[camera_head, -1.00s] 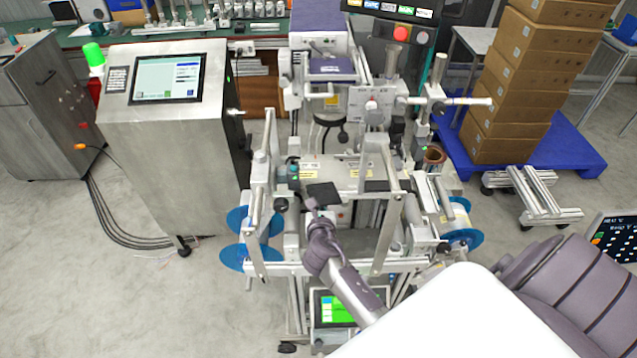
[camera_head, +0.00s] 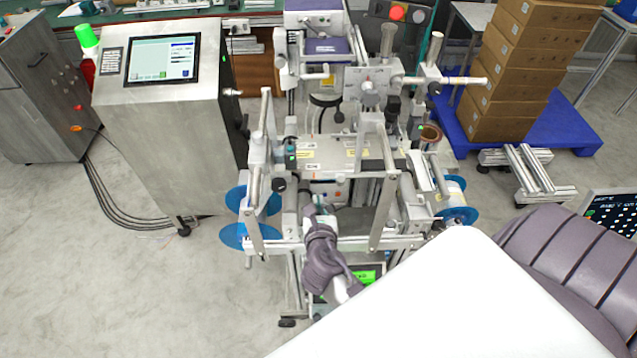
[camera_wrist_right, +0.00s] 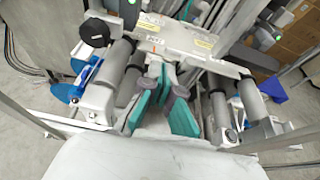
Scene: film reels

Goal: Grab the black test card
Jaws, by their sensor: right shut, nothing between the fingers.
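I cannot make out the black test card in either view now. My right gripper (camera_head: 318,203) is over the middle of the machine (camera_head: 345,155), between its front rollers, with my forearm coming up from below. In the right wrist view, my right gripper (camera_wrist_right: 163,72) shows teal finger pads close together at their far ends, with nothing seen between them. It is shut and empty. My left gripper does not show.
Upright metal bars (camera_head: 385,210) and blue reel discs (camera_head: 238,236) stand close around the gripper. A steel cabinet with a screen (camera_head: 162,60) is on the left. Cardboard boxes (camera_head: 515,75) on a blue pallet (camera_head: 570,125) are on the right.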

